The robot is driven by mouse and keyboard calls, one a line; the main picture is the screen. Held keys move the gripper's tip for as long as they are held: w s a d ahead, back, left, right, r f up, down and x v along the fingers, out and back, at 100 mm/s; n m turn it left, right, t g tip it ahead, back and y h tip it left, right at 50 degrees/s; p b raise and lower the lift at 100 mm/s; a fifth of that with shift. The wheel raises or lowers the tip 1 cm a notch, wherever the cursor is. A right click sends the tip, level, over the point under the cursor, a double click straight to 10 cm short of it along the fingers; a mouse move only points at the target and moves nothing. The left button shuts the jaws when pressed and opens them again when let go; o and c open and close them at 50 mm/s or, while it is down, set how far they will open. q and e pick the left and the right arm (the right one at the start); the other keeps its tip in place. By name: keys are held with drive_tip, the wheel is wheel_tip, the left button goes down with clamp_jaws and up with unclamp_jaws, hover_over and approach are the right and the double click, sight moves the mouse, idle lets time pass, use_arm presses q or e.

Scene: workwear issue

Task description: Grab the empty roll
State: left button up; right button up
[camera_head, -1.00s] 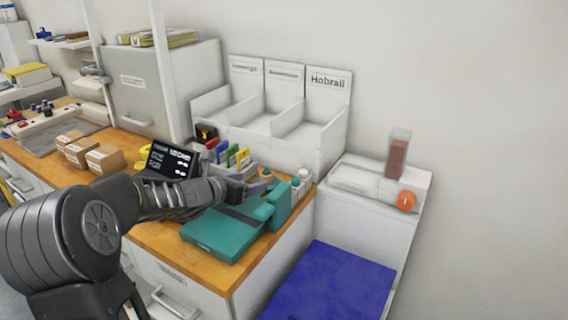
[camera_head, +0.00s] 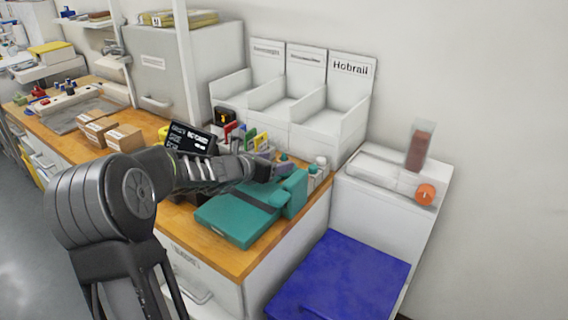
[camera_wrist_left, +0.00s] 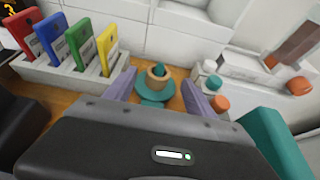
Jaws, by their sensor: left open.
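A tan cardboard core, which I take for the empty roll (camera_wrist_left: 157,72), stands on a round teal holder (camera_wrist_left: 152,90) in the left wrist view. My left gripper (camera_wrist_left: 158,92) is open, with its two purplish fingers on either side of the holder and core. I cannot tell whether they touch it. In the head view the left gripper (camera_head: 283,170) is over the worktop behind the teal machine (camera_head: 240,215), and the roll is mostly hidden by it. My right gripper is not in view.
Red, blue, green and yellow cards (camera_wrist_left: 80,48) stand in a rack left of the fingers. A dark display (camera_head: 191,138) and white bins (camera_head: 335,125) are nearby. A blue-topped surface (camera_head: 345,275) lies lower right.

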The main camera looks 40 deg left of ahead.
sight(282, 160)
use_arm(q)
drive_tip(key=shift+p+x, duration=0.3)
drive_tip(key=shift+x, duration=2.35)
drive_tip(key=shift+s+a+f, duration=0.1)
clamp_jaws()
wheel_tip(282, 160, up, 10)
drive_tip(key=p, duration=0.4)
